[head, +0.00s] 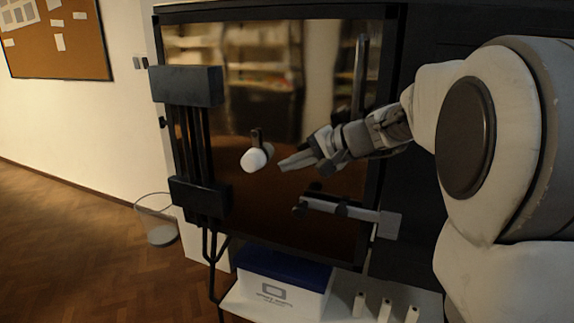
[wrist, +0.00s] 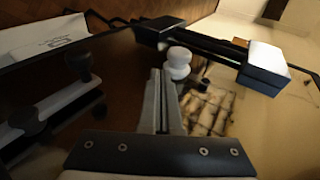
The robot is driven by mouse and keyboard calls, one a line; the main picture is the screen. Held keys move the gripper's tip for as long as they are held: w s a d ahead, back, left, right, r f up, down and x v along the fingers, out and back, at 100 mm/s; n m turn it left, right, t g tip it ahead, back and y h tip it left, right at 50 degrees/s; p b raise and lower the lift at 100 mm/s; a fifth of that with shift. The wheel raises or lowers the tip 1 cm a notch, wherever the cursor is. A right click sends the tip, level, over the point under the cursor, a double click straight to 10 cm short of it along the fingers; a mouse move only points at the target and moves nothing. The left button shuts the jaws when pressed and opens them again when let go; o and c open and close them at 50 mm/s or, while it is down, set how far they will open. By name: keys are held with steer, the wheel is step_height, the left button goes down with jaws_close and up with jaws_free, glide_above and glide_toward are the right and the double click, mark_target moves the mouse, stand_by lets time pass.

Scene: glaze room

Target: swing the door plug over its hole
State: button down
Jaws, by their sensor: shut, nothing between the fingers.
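The door plug (head: 257,157) is a white rounded knob below a short dark tab, in front of the large glossy dark door (head: 310,225). My gripper (head: 283,164) is shut and empty, its fingertips just right of the plug in the head view. In the wrist view the plug (wrist: 179,62) stands just beyond the tips of my closed fingers (wrist: 158,75); I cannot tell whether they touch. I cannot make out the hole for certain. A small dark spot (wrist: 205,84) beside the plug could be the hole, the tab or a reflection.
A dark hinge-like frame (head: 187,87) stands out at the door's left. A pale latch bar with dark knobs (head: 345,208) crosses its lower right, below my gripper. A blue-lidded white box (head: 282,283) and several white pieces (head: 385,309) sit on a low shelf.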

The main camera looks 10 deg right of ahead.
steer(key=s+d+f+p, duration=0.1)
steer(key=s+d, duration=0.6)
steer(key=shift+s+f, duration=0.25)
steer(key=shift+a, duration=0.1)
steer(key=s+a+f+n+g+h, duration=0.2)
steer(key=s+a+n+g, duration=0.2)
steer(key=s+a, duration=0.65)
steer(key=s+d+f+n+h, duration=0.1)
steer(key=s+f+n+h, duration=0.15)
steer(key=s, duration=0.35)
steer(key=s+d+f+n+h, duration=0.1)
steer(key=s+n+h, duration=0.15)
steer(key=s, duration=0.35)
step_height(320, 180, up, 20)
steer(key=p, duration=2)
steer(key=shift+w+d+r+m+t+h, duration=0.2)
steer(key=shift+d+r+m+t+h, duration=0.1)
steer(key=shift+d+h, duration=0.15)
